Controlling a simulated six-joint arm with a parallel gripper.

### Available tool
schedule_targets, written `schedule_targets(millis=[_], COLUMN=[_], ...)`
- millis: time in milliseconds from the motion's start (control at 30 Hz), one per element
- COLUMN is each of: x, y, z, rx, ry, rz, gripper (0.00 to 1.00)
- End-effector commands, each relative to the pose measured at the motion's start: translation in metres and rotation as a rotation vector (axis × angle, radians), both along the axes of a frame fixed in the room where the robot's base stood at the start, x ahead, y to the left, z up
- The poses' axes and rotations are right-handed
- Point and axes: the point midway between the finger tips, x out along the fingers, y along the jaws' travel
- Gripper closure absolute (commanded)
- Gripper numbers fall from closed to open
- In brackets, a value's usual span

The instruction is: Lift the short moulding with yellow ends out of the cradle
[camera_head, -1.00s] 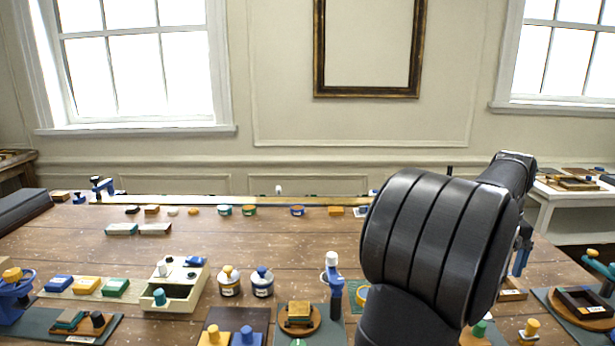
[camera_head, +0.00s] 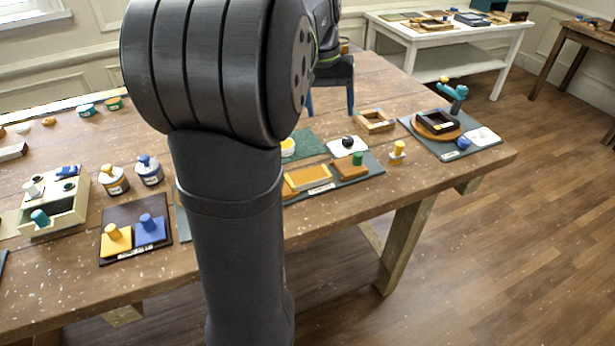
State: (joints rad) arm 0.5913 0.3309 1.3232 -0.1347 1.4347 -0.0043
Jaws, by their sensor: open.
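My gripper (camera_head: 331,106) hangs over the far right part of the workbench, behind my large dark arm link. Its two blue fingers point down and stand apart, with nothing visible between them. I cannot make out the short moulding with yellow ends or its cradle for certain. My arm hides a middle strip of the bench, and the gripper body covers part of the far side.
On the wooden workbench (camera_head: 440,178) stand an amber tray (camera_head: 306,179), a green-knobbed block (camera_head: 352,168), a yellow-topped peg (camera_head: 398,151), a small wooden frame (camera_head: 375,121) and a turntable with a dark frame (camera_head: 437,124). Open floor lies right of the bench.

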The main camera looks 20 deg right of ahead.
Motion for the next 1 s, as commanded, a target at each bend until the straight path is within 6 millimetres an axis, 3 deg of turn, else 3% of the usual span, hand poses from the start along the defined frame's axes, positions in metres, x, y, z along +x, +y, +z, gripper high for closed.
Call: schedule_targets(millis=[33, 300, 600, 867, 1000], x=[0.0, -0.006, -0.019, -0.024, -0.024], y=[0.014, 0.071, 0.119, 0.129, 0.121], z=[0.001, -0.001, -0.004, -0.009, -0.029], rx=[-0.019, -0.136, -0.227, -0.245, -0.248], ry=[-0.006, -0.088, -0.234, -0.29, -0.287], rz=[-0.064, -0.466, -0.841, -0.96, -0.963], gripper=[0.29, 0.29, 0.29, 0.29, 0.29])
